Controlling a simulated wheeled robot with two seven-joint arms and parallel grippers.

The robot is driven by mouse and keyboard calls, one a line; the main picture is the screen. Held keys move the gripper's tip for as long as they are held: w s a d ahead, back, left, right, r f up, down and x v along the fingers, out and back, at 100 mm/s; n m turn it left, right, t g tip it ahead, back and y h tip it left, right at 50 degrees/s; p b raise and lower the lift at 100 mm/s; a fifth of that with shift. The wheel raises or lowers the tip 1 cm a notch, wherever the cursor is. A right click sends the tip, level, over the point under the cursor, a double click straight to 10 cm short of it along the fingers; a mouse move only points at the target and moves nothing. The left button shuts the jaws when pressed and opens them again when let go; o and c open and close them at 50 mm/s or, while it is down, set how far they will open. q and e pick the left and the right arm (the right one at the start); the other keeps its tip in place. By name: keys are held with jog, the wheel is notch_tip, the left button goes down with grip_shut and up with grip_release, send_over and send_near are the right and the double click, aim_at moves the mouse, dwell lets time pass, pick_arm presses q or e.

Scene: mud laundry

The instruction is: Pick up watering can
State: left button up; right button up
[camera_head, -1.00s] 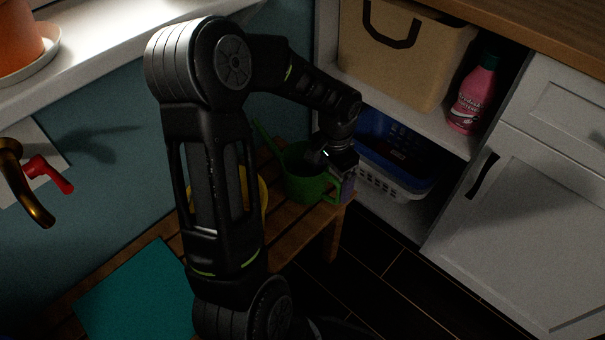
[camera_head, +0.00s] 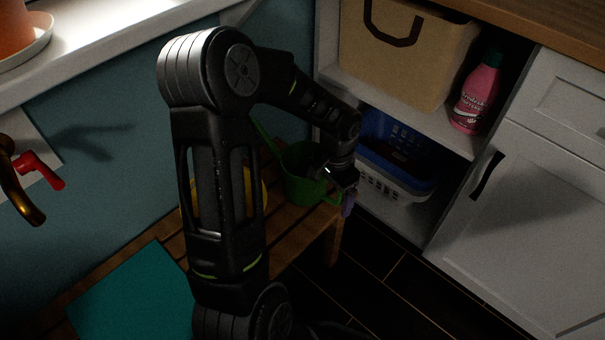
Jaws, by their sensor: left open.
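A green watering can (camera_head: 299,188) stands upright on the right end of a slatted wooden bench (camera_head: 290,236). Its spout points up and to the left, and its handle is on the right. My left gripper (camera_head: 338,195) is open at the can's right side, by the handle. The arm and wrist cover part of the can's rim, and I cannot tell whether the handle lies between the fingers. My right gripper does not show.
A yellow round object (camera_head: 256,190) is partly hidden behind my arm, left of the can. A teal mat (camera_head: 135,296) lies at the bench's left. A white shelf unit holds a tan bin (camera_head: 405,55), a pink bottle (camera_head: 477,95) and baskets (camera_head: 398,185). Dark floor is clear in front.

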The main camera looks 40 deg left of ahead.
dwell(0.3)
pick_arm(q)
jog(key=c, duration=1.7)
